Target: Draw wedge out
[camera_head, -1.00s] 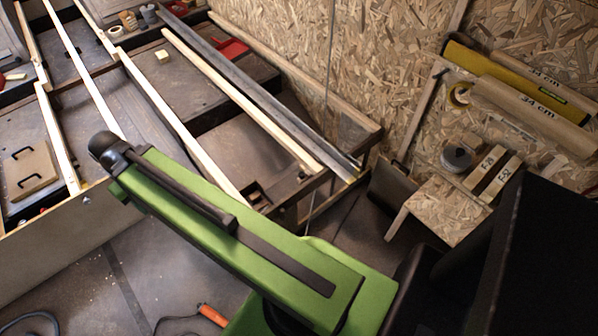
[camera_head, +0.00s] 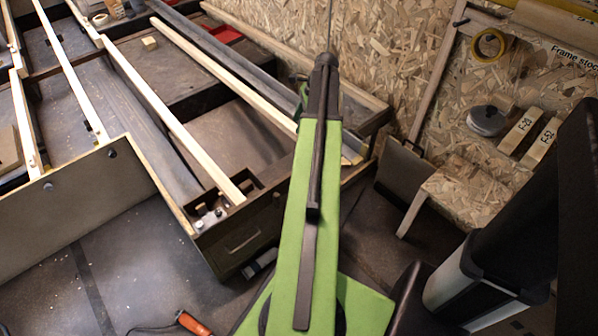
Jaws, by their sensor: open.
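I cannot make out a wedge for certain. A small pale wooden block (camera_head: 149,43) lies on the dark bench top between long pale strips, at the upper left. My green arm reaches up the middle of the picture to a dark joint, over the right end of the bench. My gripper does not show; the arm hides what is behind and below that joint. Some green parts of the arm peek out left of the joint.
Long pale wooden strips (camera_head: 176,122) run across the dark bench, beside a long grey bar (camera_head: 225,58). A red tray (camera_head: 226,33) lies behind. At right, a chipboard shelf (camera_head: 462,193) stands near labelled wooden blocks (camera_head: 540,143), a round grey tin (camera_head: 487,120) and yellow tape (camera_head: 488,45).

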